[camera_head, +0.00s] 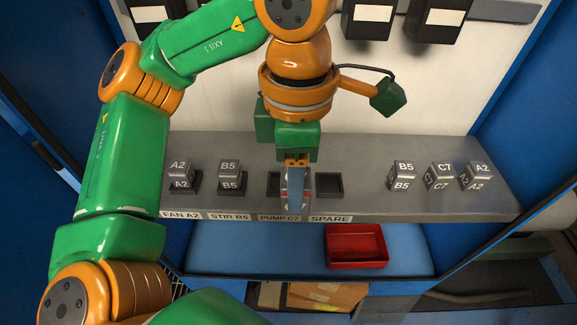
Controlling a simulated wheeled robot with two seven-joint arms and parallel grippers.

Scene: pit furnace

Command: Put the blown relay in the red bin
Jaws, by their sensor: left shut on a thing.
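My left gripper (295,190) reaches down from above to the PUMP C7 place on the grey shelf. It is shut on a grey relay (308,190), which is mostly hidden behind the fingers. I cannot tell whether the relay sits in its socket or is just above it. The red bin (357,266) is empty and lies on the blue lower surface, below and to the right of the gripper. My right gripper is not in view.
Relays A2 (180,167) and B5 (229,167) stand left on the grey shelf (365,207). The SPARE socket (329,184) is empty. Relays B5 (403,170), C7 (440,174) and A2 (480,172) stand at right. Black boxes (367,20) hang above.

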